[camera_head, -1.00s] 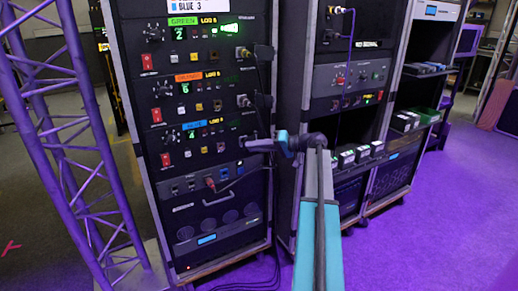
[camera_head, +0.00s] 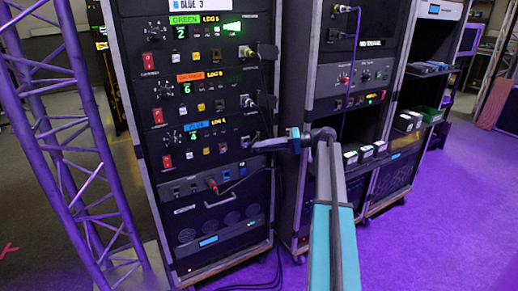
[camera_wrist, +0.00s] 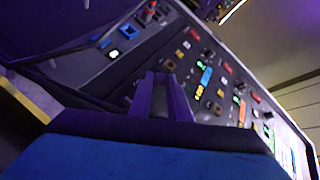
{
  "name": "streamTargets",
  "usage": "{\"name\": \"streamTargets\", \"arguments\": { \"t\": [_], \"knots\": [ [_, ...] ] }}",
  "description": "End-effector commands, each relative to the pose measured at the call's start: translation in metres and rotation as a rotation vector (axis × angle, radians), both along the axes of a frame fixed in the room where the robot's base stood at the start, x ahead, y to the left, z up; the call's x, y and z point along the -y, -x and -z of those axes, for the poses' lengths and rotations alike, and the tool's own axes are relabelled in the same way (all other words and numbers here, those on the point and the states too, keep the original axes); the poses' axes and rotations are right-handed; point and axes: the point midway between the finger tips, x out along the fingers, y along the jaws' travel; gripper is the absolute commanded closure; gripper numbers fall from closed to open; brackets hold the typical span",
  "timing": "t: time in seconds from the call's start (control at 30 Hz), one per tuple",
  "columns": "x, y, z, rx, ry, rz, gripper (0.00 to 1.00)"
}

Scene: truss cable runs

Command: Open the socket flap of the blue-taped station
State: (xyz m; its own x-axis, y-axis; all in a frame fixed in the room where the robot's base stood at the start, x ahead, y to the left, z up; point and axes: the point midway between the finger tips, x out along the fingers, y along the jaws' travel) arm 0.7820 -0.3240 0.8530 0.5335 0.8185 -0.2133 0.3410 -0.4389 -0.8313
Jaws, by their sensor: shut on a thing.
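The blue-taped station is the third row of the tall rack, with its blue tape (camera_head: 195,126) above a green readout; the tape also shows in the wrist view (camera_wrist: 206,76). My gripper (camera_head: 256,145) is at the right end of this row, at its socket (camera_head: 245,140). Its fingers (camera_wrist: 160,97) are shut in the wrist view, close to the panel. They appear closed on the socket flap, which is mostly hidden by them, so its angle cannot be told.
Green-taped (camera_head: 184,19) and orange-taped (camera_head: 191,76) stations sit above, with dark plates and cables at their right ends. A panel with a red plug (camera_head: 213,186) is below. A second rack (camera_head: 357,103) stands to the right, a purple truss (camera_head: 62,150) to the left.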

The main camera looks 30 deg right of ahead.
Motion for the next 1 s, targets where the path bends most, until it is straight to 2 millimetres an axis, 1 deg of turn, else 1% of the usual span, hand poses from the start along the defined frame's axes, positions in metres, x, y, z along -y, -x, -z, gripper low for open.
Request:
{"name": "streamTargets", "arguments": {
  "t": [0.03, 0.17, 0.2, 0.27, 0.3, 0.57, 0.73, 0.87, 1.0],
  "knots": [
    [0.004, -0.002, -0.004, 0.006, -0.001, 0.014, 1.0],
    [0.0, -0.004, -0.003, 0.006, -0.002, 0.008, 1.0],
    [-0.001, -0.004, -0.003, 0.005, -0.001, 0.008, 0.82],
    [-0.003, -0.004, -0.003, 0.004, -0.001, 0.005, 0.71],
    [-0.004, -0.005, -0.003, 0.004, -0.001, 0.002, 0.65],
    [-0.011, -0.006, 0.0, 0.0, 0.0, -0.007, 0.64],
    [-0.012, -0.006, -0.004, 0.001, 0.0, -0.01, 0.64],
    [-0.011, -0.006, -0.012, 0.002, 0.001, -0.009, 0.64],
    [-0.01, -0.006, -0.029, 0.003, 0.0, -0.008, 0.64]
  ]
}}
